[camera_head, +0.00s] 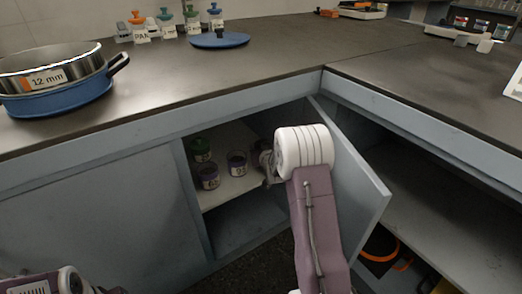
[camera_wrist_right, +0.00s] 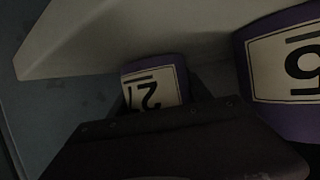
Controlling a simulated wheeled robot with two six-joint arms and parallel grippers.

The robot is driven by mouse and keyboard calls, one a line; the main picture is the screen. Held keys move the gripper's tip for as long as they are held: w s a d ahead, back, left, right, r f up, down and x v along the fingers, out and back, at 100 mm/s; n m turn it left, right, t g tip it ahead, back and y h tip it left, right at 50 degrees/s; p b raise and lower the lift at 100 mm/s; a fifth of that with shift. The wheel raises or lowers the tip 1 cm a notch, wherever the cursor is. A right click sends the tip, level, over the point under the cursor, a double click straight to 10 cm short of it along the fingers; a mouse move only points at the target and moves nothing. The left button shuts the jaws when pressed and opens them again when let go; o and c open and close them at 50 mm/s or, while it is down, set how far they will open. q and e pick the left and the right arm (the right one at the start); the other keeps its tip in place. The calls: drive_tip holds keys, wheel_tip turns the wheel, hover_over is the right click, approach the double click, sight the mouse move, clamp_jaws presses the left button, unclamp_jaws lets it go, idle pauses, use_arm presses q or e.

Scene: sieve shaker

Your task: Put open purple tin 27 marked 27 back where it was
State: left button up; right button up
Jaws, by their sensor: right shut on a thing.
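In the right wrist view, purple tin 27 (camera_wrist_right: 152,84) shows a white label that reads upside down. My right gripper (camera_wrist_right: 165,125) is dark in front of it and shut on it. In the head view my right gripper (camera_head: 267,165) is inside the open cabinet, at shelf height, partly hidden by my wrist; I cannot clearly make out tin 27 there. A second purple-banded tin (camera_wrist_right: 285,70), its label only partly in frame, stands close on the right in the wrist view. My left gripper is out of frame; only part of my left arm shows.
On the white shelf (camera_head: 232,189) stand a dark labelled tin (camera_head: 208,177), another dark labelled tin (camera_head: 237,163) and a green-topped one (camera_head: 201,149). The open cabinet door (camera_head: 362,185) is close right of my arm. A sieve (camera_head: 50,78) sits on the counter.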

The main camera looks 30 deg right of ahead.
drive_tip(key=shift+f, duration=0.25)
drive_tip(key=o, duration=1.2)
drive_tip(key=shift+r, duration=0.1)
drive_tip(key=shift+r, duration=0.3)
drive_tip(key=p+v, duration=0.5)
drive_tip(key=v, duration=0.6)
drive_tip(key=shift+s+r, duration=0.1)
drive_tip(key=shift+s, duration=0.25)
drive_tip(key=shift+s+a, duration=0.1)
drive_tip(key=shift+s, duration=0.05)
